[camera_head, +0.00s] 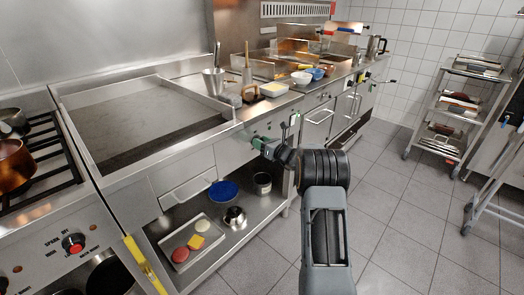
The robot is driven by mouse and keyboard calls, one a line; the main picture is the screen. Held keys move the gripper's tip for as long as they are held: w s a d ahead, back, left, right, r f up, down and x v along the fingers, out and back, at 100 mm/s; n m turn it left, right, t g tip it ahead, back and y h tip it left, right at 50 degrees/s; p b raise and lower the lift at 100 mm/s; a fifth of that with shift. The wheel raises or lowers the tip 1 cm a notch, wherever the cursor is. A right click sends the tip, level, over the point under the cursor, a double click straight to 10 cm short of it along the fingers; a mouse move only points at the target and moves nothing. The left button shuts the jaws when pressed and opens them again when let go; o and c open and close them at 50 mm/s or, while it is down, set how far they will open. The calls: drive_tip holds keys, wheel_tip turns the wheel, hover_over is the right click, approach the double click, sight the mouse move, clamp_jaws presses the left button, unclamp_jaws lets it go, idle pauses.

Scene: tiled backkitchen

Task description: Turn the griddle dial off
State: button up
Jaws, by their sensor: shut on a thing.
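The griddle (140,118) is a wide, flat steel plate with a raised rim, left of centre. My gripper (258,143) is at the right end of its steel front panel (200,160), with the fingertips against the panel. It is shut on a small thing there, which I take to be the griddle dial. The fingers and wrist hide the dial, so its pointer and markings cannot be read.
A red dial (73,243) sits on the stove panel at lower left. A copper pot (14,165) stands on the stove. A tray (190,242) of coloured pieces and a blue bowl (223,191) are on the lower shelf. Floor is clear at right, before a rack (455,112).

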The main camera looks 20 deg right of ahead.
drive_tip(key=n+b, duration=1)
drive_tip(key=n, duration=0.1)
drive_tip(key=n+b, duration=1)
drive_tip(key=n, duration=0.1)
drive_tip(key=shift+s+a+f, duration=0.1)
drive_tip(key=shift+a+f, duration=0.1)
drive_tip(key=shift+n, duration=0.3)
drive_tip(key=o, duration=0.9)
drive_tip(key=p+v, duration=0.2)
drive_tip(key=v, duration=1.1)
drive_tip(key=shift+s+d, duration=0.1)
drive_tip(key=shift+s, duration=0.25)
drive_tip(key=shift+r, duration=0.1)
